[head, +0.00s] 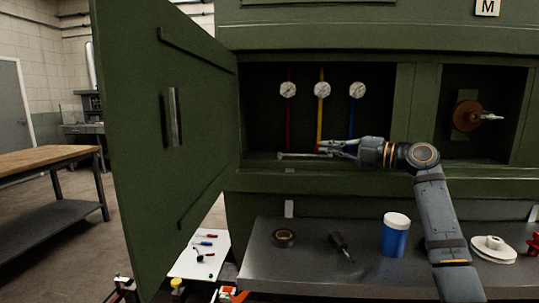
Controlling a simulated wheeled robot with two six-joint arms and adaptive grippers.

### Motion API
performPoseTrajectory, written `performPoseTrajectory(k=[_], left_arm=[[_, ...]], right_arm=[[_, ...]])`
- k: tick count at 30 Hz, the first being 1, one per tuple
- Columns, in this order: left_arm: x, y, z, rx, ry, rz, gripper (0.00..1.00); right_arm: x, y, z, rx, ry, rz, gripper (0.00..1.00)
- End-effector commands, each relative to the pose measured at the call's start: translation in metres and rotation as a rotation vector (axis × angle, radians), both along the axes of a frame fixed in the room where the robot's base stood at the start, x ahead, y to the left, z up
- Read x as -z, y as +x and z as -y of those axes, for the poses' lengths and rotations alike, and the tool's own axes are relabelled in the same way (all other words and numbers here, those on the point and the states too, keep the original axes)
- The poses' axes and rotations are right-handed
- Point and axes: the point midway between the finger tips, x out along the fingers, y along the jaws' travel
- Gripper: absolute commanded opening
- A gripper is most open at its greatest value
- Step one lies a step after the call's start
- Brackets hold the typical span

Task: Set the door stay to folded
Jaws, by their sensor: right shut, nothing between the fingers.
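The green door (135,140) stands open on the left, swung out from the green fuselage side, with a metal handle (173,117) on it. A thin pale bar, seemingly the door stay (295,156), lies along the lower sill of the gauge opening. My right gripper (322,150) is at the right end of this bar, shut, pointing left. I cannot tell whether it touches the bar. My left gripper is not in view.
Three gauges (322,89) with red, yellow and blue lines sit inside the opening. A grey shelf (300,273) below carries a blue container (395,236), a dark tool (340,246) and a round dark item (284,237). A white board (201,262) with small tools lies lower left.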

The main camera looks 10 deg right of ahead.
Motion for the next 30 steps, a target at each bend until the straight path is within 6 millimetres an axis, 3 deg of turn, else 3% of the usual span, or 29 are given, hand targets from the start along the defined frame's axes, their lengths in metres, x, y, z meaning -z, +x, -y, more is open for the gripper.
performPoseTrajectory(k=[9,15,30], left_arm=[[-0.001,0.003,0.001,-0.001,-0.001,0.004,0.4],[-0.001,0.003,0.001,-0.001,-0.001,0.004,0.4],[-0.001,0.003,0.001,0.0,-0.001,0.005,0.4]], right_arm=[[-0.064,-0.003,0.0,-0.001,0.005,0.011,0.0],[-0.092,-0.004,0.001,-0.001,0.006,0.008,0.0],[-0.1,-0.004,0.002,-0.001,0.004,0.006,0.0]])
